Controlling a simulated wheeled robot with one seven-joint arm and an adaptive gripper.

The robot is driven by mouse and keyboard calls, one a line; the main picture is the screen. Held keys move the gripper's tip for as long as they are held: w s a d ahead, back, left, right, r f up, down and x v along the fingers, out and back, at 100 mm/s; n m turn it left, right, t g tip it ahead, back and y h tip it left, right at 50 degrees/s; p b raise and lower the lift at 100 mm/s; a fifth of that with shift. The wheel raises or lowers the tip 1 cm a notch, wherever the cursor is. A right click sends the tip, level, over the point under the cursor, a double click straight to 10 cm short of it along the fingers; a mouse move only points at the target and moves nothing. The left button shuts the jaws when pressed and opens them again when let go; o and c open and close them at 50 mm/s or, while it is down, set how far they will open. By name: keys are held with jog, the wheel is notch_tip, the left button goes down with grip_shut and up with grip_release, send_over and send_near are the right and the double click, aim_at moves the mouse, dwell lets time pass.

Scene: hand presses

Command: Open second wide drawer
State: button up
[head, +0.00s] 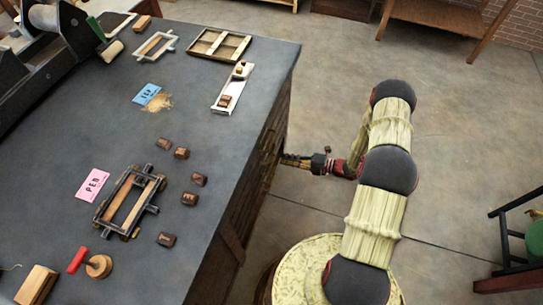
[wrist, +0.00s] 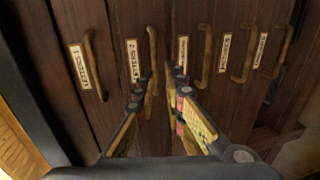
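The wide drawers show in the wrist view as a row of dark wood fronts, turned so that they run upright, each with a label and a bar handle. The second front from the left (wrist: 128,25) has a label that seems to end in 2, and a brown handle (wrist: 152,45). My gripper (wrist: 160,90) is at the fronts, its fingers apart, near the second and third handles. The second handle's lower end is beside the left fingertip; I cannot tell whether they touch. In the head view my gripper (head: 285,160) reaches the bench's right side. All fronts look shut.
The first handle (wrist: 93,65) is at the left and further handles (wrist: 243,55) are at the right. The dark bench top (head: 200,130) carries trays, small blocks and a frame. A green stool (head: 530,240) stands at the far right. Floor beside the bench is clear.

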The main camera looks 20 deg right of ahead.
aim_at(271, 155)
jog(key=x, duration=0.2)
jog(key=b+x, duration=0.1)
jog(key=x, duration=0.1)
jog(key=r+x, duration=0.1)
jog(key=x, duration=0.2)
jog(key=shift+a, duration=0.1)
jog(key=shift+c, duration=0.8)
grip_shut()
jog(key=shift+f, duration=0.1)
